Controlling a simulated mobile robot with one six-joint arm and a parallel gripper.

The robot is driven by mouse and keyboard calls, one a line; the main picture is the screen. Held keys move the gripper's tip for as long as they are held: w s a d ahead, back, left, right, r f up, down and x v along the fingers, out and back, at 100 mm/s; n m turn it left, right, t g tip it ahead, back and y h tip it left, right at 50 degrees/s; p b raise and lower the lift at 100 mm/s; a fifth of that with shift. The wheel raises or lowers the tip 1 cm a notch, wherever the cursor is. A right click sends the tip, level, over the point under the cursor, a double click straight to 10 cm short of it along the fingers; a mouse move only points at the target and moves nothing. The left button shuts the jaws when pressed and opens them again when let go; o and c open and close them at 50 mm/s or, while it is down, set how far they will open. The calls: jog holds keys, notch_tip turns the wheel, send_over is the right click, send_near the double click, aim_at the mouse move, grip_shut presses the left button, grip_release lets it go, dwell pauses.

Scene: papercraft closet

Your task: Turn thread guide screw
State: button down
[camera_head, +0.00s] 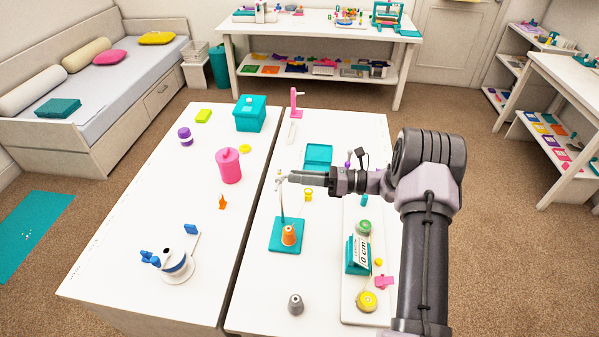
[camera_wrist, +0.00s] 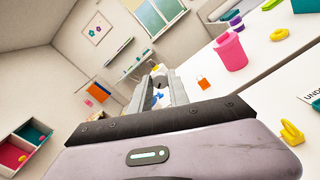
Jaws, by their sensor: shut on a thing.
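The thread stand has a teal base (camera_head: 287,247), a thin upright post (camera_head: 282,205) and an orange thread cone (camera_head: 289,234) on the base. The thread guide at the top of the post holds a small screw (camera_head: 280,180), which is very small here. My gripper (camera_head: 288,178) reaches in level from the right, its fingertips at the post top. It is shut on the screw. In the wrist view, the fingers (camera_wrist: 160,88) come together around a small pale and yellowish part (camera_wrist: 158,69). The fingers hide most of the screw.
A pink canister (camera_head: 229,166) and a spool holder (camera_head: 177,265) stand on the left table. A teal tray (camera_head: 318,155) lies behind the stand. A grey cone (camera_head: 295,304) stands in front. A white board (camera_head: 360,302) with small items lies right of the stand, below my arm.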

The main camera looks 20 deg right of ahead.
jog(key=m+p, duration=0.2)
jog(key=m, duration=0.6)
jog(key=m+p, duration=0.1)
jog(key=m, duration=0.7)
jog(key=m+p, duration=0.2)
jog(key=m, duration=0.6)
jog(key=shift+f+p, duration=0.25)
jog(key=shift+p, duration=0.05)
jog(key=shift+m, duration=0.4)
jog(key=c, duration=1.2)
grip_release()
jog(key=shift+c, duration=0.2)
jog(key=v, duration=1.7)
jog(key=shift+d, duration=0.2)
